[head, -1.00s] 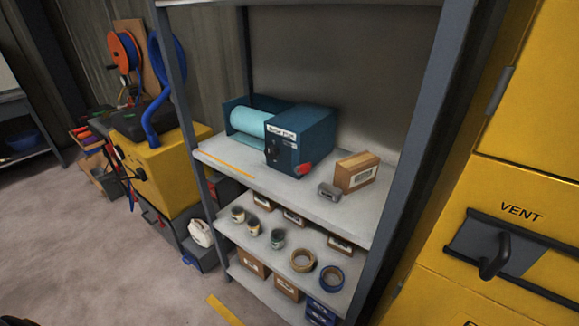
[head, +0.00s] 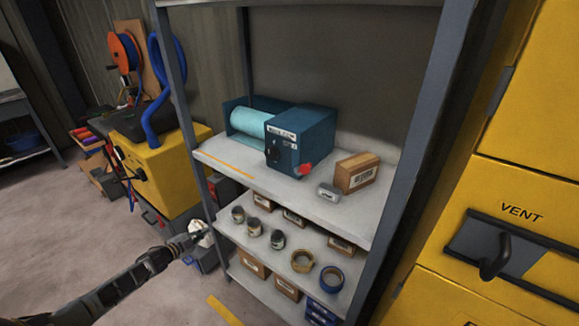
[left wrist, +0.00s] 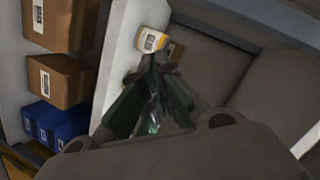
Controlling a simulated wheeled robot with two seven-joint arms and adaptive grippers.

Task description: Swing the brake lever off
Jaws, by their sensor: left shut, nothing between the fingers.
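A blue film dispenser (head: 300,140) with a pale teal roll (head: 250,124) sits on the upper shelf. A red handle (head: 305,168) sticks out at the lower right of its front and looks like the brake lever. A black part (head: 272,153) is on the left of the same face. My left gripper (head: 203,230) is shut and empty, low in front of the shelf unit's left post, well below and left of the dispenser. Its fingers (left wrist: 158,62) show closed in the left wrist view. My right gripper is out of view.
The shelf unit's post (head: 190,125) stands between the arm and the upper shelf (head: 290,190). A cardboard box (head: 356,173) and a small grey block (head: 328,191) are right of the dispenser. Cans and tape rolls (head: 303,260) fill the middle shelf. A yellow machine (head: 165,170) stands left.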

